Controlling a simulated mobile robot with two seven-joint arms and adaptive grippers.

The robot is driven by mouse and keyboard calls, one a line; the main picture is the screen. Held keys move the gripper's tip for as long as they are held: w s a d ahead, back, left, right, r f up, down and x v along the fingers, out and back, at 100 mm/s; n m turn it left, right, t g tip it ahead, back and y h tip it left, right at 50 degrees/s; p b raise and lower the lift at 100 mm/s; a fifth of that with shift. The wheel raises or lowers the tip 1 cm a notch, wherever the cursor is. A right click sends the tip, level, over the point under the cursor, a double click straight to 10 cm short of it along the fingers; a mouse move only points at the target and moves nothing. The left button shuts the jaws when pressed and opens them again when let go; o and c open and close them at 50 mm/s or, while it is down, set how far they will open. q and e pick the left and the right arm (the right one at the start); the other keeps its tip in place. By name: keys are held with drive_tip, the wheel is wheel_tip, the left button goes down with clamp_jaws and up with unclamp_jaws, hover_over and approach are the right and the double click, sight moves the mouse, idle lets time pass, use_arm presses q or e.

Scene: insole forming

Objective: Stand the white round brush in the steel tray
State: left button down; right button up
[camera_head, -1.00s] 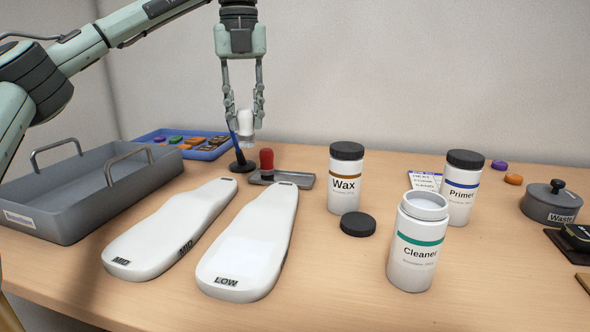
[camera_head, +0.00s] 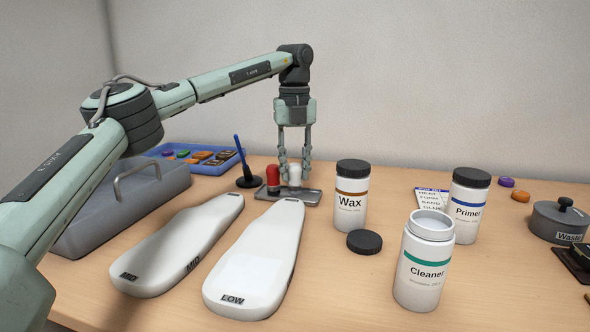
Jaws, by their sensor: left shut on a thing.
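The white round brush (camera_head: 295,174) is upright at the small steel tray (camera_head: 312,197), right beside a red-handled piece (camera_head: 273,178) that stands in the same tray. My left gripper (camera_head: 294,180) points straight down from above and is shut on the white brush. The lower end of the brush looks to be at the tray's surface; whether it touches cannot be told. My right gripper is not in view.
A dark stand with a blue pen (camera_head: 246,177) is just left of the tray. White insole forms (camera_head: 258,270) lie in front. The Wax jar (camera_head: 351,196) stands close on the right. A grey bin (camera_head: 110,210) is partly behind my left arm.

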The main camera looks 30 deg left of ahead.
sight(295, 164)
use_arm(q)
drive_tip(key=shift+f, duration=0.25)
drive_tip(key=shift+f, duration=0.2)
drive_tip(key=c, duration=1.2)
unclamp_jaws()
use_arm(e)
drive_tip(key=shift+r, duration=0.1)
use_arm(q)
wheel_tip(295, 164, up, 12)
drive_tip(key=p, duration=0.1)
drive_tip(key=shift+r, duration=0.2)
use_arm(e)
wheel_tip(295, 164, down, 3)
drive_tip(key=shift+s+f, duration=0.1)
